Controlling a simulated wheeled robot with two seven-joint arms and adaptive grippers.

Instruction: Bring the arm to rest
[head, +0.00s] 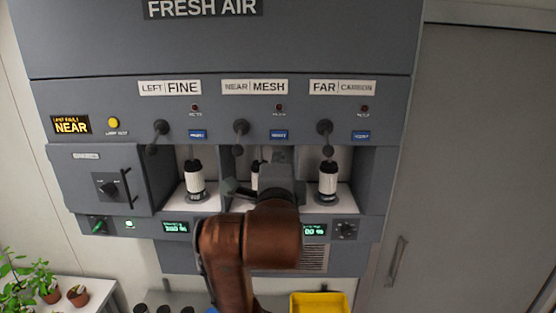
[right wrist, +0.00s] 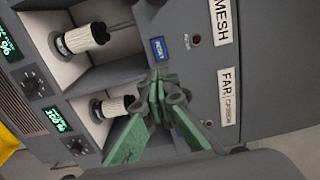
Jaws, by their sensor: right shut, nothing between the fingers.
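My right arm, brown, rises from the bottom of the head view, and its dark gripper (head: 281,166) is in front of the grey filter panel (head: 225,108), between the middle and far bays. The arm partly hides the middle filter cartridge (head: 255,174). In the right wrist view the green fingers of my right gripper (right wrist: 155,92) are together with nothing between them. They point toward the panel near a blue button (right wrist: 160,48). I cannot tell whether they touch it. My left gripper is in neither view.
White cartridges stand in the left bay (head: 195,178) and far bay (head: 327,178). Knobbed levers (head: 160,128) stick out above the bays. An open cabinet door (head: 101,180) is at left. A yellow bin (head: 319,303) and potted plants (head: 45,284) are low in view. A closed grey door (head: 480,160) is at right.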

